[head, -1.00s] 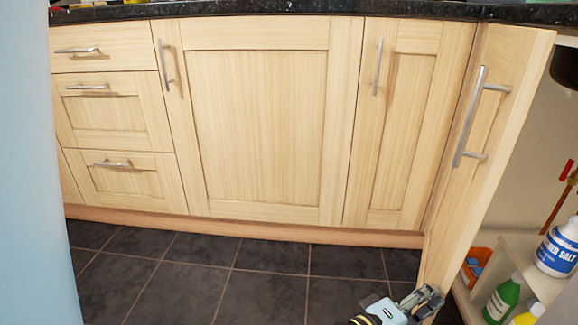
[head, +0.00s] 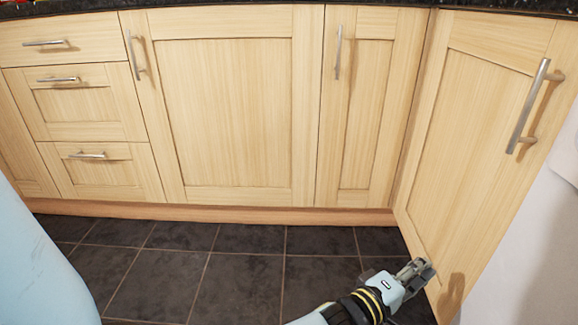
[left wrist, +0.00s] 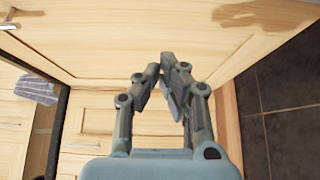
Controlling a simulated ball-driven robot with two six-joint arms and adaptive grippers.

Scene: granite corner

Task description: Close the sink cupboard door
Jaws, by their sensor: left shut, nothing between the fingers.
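The sink cupboard door (head: 475,130) is the pale wood door on the right of the head view, with a long metal bar handle (head: 530,105). It stands under the worktop, and the cupboard's inside does not show. It looks shut or nearly shut; I cannot tell whether a small gap is left at its handle side. My left gripper (head: 418,270) is shut and empty at the lower part of the door, very near or touching its face. In the left wrist view the fingers (left wrist: 170,75) are in front of pale wood panels. My right gripper is not in view.
A narrow cupboard door (head: 367,110), a wide one (head: 225,105) and a stack of drawers (head: 85,90) line the back. A black worktop edge (head: 500,18) runs above. A plain white surface (head: 530,245) stands right of the door. The dark tiled floor (head: 240,285) is clear.

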